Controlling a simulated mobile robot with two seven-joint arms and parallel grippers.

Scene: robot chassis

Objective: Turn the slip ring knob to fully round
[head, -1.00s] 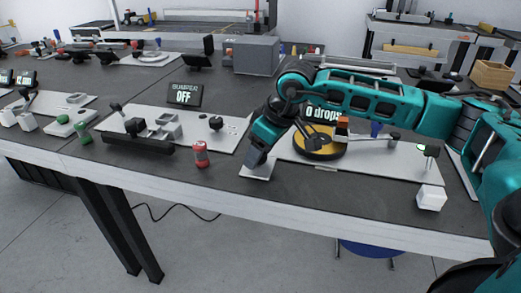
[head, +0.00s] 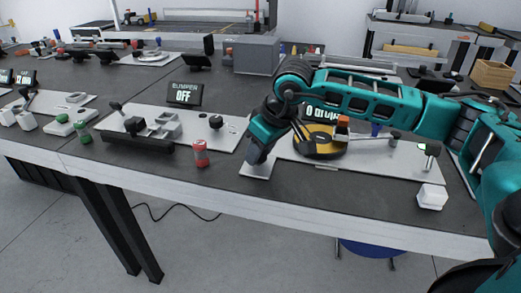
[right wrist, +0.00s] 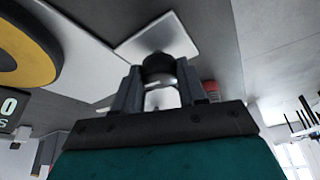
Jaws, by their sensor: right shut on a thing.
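My right gripper (right wrist: 160,95) is shut on a dark round knob (right wrist: 158,67), seen between its two fingers in the right wrist view. The knob stands by a pale square plate (right wrist: 185,40), which also shows under the gripper in the head view (head: 254,171). In the head view the right gripper (head: 257,158) points down and hides the knob. A yellow and black disc (head: 312,151) lies to its right, and its edge shows in the right wrist view (right wrist: 22,52). The knob's turn angle cannot be told. My left gripper is not in view.
A red-capped jar (head: 201,155) stands left of the gripper near the table edge. A white cube (head: 432,197) sits at the right. A sign reading OFF (head: 185,95) and a board with a black-knobbed part (head: 216,122) are to the left.

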